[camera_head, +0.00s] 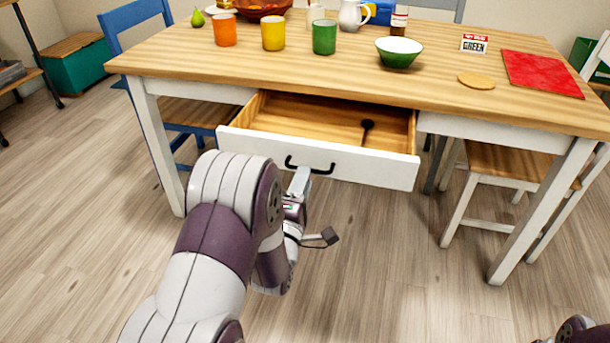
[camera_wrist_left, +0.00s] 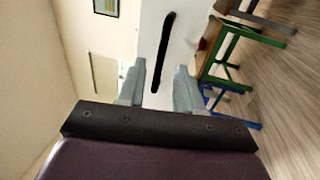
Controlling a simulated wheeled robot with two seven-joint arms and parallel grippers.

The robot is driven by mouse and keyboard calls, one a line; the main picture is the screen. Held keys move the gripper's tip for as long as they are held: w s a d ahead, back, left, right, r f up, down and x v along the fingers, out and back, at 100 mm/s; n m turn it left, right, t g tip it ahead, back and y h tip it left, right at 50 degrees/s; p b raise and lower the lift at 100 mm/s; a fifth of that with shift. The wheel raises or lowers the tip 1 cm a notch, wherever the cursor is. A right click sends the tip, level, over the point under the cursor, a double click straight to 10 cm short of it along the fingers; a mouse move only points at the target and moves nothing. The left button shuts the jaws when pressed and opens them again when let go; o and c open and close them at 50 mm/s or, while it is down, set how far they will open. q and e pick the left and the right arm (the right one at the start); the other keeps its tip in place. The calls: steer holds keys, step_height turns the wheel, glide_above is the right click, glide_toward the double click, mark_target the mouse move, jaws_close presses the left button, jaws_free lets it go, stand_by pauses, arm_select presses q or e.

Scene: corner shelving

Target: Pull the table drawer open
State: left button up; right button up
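The table drawer (camera_head: 318,157) has a white front and a wooden inside, and stands pulled out from under the table (camera_head: 330,75). Its black bar handle (camera_head: 310,167) is on the front and also shows in the left wrist view (camera_wrist_left: 163,50). My left gripper (camera_head: 301,180) is right at the handle. In the left wrist view its two grey fingers (camera_wrist_left: 159,85) are apart, and the near end of the handle appears in line with the gap. I cannot tell whether they touch it. My right gripper is not in view.
A dark spoon-like item (camera_head: 367,128) lies in the drawer. Cups, a green bowl (camera_head: 398,52), a cork coaster (camera_head: 476,80) and a red mat (camera_head: 541,73) are on the table. A blue chair (camera_head: 190,112) stands left, a white one (camera_head: 510,165) right. Floor before the drawer is clear.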

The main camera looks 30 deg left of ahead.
arm_select(q)
steer(key=v, duration=1)
steer(key=shift+s+b, duration=0.15)
steer(key=shift+b, duration=0.2)
step_height(320, 180, down, 10)
steer(key=m+g+h, duration=0.1)
steer(key=m+g, duration=0.5)
steer(key=s+d+f+m+g+h+p, duration=0.1)
steer(key=s+d+f+m+g+h, duration=0.25)
steer(key=s+m+g, duration=0.4)
steer(key=s+d+r+m+g+p, duration=0.2)
steer(key=d+r+m+g, duration=0.2)
steer(key=r+m+g, duration=0.25)
step_height(320, 180, up, 41)
steer(key=w+d+t+p, duration=0.1)
steer(key=w+p, duration=0.1)
steer(key=p, duration=3.6)
steer(key=shift+w+d+m+t+p, duration=0.2)
steer(key=shift+d+m+t+p, duration=0.1)
steer(key=shift+d+m+t, duration=0.1)
